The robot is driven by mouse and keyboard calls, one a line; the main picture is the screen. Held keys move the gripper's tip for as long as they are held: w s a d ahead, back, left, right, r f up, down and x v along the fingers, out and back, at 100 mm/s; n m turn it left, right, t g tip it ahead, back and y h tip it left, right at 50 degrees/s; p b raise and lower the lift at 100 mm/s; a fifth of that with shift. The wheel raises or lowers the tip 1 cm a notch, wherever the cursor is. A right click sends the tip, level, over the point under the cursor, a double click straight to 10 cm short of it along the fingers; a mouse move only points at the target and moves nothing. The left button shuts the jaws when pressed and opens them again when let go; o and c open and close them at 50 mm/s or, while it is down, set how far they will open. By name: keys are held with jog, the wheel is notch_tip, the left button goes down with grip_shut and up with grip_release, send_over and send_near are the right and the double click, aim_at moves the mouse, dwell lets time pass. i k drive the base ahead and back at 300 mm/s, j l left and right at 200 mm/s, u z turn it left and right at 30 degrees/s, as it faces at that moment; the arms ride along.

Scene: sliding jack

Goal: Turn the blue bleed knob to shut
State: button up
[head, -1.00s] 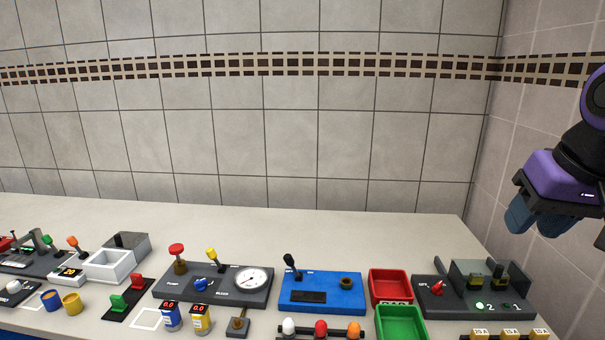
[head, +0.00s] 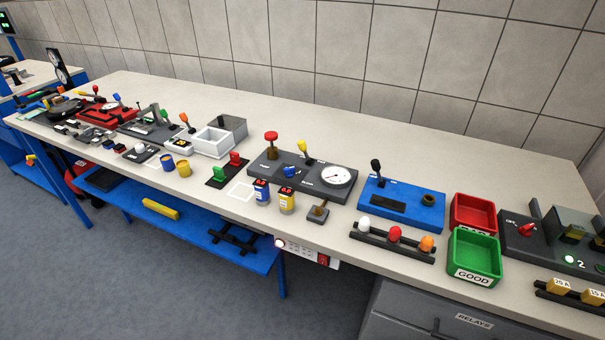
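The blue bleed knob (head: 290,172) sits on a dark grey panel (head: 262,168) on the workbench, near the middle of the head view. It is small here, and I cannot tell which way its pointer stands. The gauge needle is too small to read. My gripper is not in the picture.
The blue panel with a black lever (head: 402,205) stands right of the grey one. Blue (head: 262,192) and yellow (head: 287,201) labelled containers stand in front. Red (head: 474,213) and green (head: 474,256) trays lie farther right. The worktop behind the panels (head: 350,135) is clear.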

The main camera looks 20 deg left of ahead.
aim_at(289, 172)
jog(key=i+j, duration=0.15)
jog(key=j, duration=0.25)
jog(key=i+j+u, duration=0.1)
jog(key=j, duration=0.3)
jog(key=i+j, duration=0.15)
jog(key=j, duration=0.25)
jog(key=i+j+u, duration=0.1)
jog(key=j, duration=0.25)
